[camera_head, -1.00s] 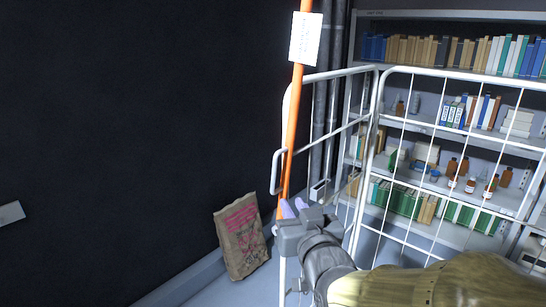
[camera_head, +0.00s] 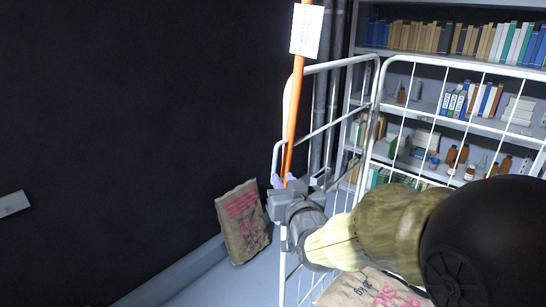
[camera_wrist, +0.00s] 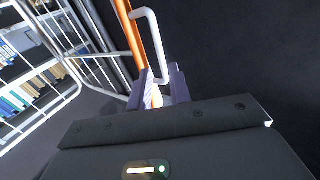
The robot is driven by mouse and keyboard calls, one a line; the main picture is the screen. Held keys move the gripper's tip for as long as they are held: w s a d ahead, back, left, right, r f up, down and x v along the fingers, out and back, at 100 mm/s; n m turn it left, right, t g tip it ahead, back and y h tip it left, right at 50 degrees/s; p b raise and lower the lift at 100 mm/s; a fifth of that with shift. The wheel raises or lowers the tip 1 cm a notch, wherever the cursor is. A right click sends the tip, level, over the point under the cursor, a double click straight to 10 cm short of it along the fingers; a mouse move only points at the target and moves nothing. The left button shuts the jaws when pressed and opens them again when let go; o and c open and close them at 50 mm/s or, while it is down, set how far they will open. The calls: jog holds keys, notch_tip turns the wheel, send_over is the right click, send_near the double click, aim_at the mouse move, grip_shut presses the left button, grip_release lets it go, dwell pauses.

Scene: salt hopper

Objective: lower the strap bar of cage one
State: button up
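An orange bar (camera_head: 297,100) stands nearly upright at the left end of the white wire cage (camera_head: 330,66), with a white tag (camera_head: 306,30) near its top. A white U-shaped handle (camera_head: 277,160) sits beside the bar's lower part; the handle also shows in the wrist view (camera_wrist: 156,40), right of the orange bar (camera_wrist: 131,28). My gripper (camera_head: 282,183) is at the handle's lower end, against the foot of the orange bar. In the wrist view its lilac fingers (camera_wrist: 160,85) are apart, with the handle and bar running down between them. Contact cannot be made out.
A paper sack (camera_head: 242,222) leans by the dark wall at left. Another sack (camera_head: 372,290) lies low in front, partly behind my arm. Shelves (camera_head: 430,55) with books and bottles stand behind the cage. Grey pipes (camera_head: 335,90) run up the wall.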

aim_at(275, 166)
jog(key=p+x, duration=0.4)
jog(key=x, duration=0.5)
jog(key=shift+w, duration=0.15)
jog(key=shift+w+a, duration=0.15)
jog(key=shift+w, duration=0.3)
grip_shut()
